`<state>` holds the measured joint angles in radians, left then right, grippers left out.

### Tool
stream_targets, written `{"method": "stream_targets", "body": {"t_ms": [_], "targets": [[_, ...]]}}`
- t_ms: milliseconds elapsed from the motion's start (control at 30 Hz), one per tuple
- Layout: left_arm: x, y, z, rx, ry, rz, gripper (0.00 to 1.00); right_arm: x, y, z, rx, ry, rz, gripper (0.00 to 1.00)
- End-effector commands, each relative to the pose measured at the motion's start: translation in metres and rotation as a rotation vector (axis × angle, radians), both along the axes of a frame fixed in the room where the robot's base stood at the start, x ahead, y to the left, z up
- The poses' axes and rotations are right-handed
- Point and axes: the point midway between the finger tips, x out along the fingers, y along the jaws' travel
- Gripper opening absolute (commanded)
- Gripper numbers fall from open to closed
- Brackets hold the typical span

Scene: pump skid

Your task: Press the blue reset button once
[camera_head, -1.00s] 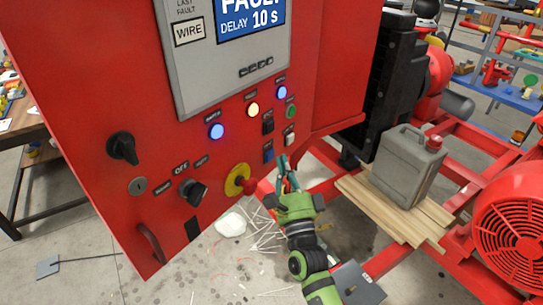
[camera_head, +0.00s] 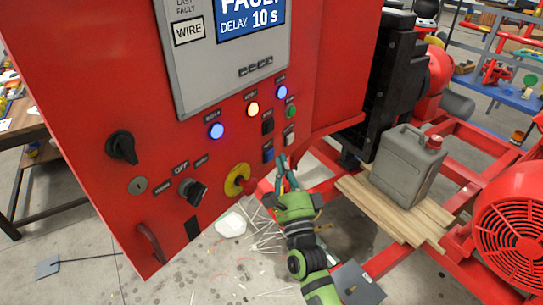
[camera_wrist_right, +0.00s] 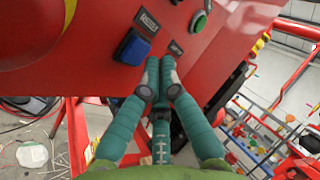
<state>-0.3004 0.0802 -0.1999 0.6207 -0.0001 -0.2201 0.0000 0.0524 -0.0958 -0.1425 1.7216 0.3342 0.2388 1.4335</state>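The blue square reset button (camera_head: 268,155) is on the lower right of the red panel in the head view. It also shows in the right wrist view (camera_wrist_right: 132,47), with a dark label plate beside it. My right gripper (camera_head: 283,161) is just right of the button in the head view. In the right wrist view its two teal fingers (camera_wrist_right: 160,66) are together and empty, with their tips below and right of the button. The tips look apart from the button; the exact gap to the panel is unclear. My left gripper is not in view.
The red panel (camera_head: 90,90) also carries a red and yellow emergency stop (camera_head: 238,181), a black selector (camera_head: 193,191), a green button (camera_head: 291,111) and lit round lamps (camera_head: 217,131). A grey canister (camera_head: 407,165) stands on wooden boards at the right, beside red frame rails.

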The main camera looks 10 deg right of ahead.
Motion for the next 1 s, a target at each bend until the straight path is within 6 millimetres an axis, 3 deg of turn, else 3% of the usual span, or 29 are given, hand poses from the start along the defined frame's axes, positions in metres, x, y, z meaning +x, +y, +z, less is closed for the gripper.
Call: {"method": "stream_targets", "body": {"t_ms": [1000], "targets": [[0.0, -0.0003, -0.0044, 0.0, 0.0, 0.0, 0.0, 0.0086, 0.0078, -0.0002, 0.002, 0.0, 0.001, 0.0]]}}
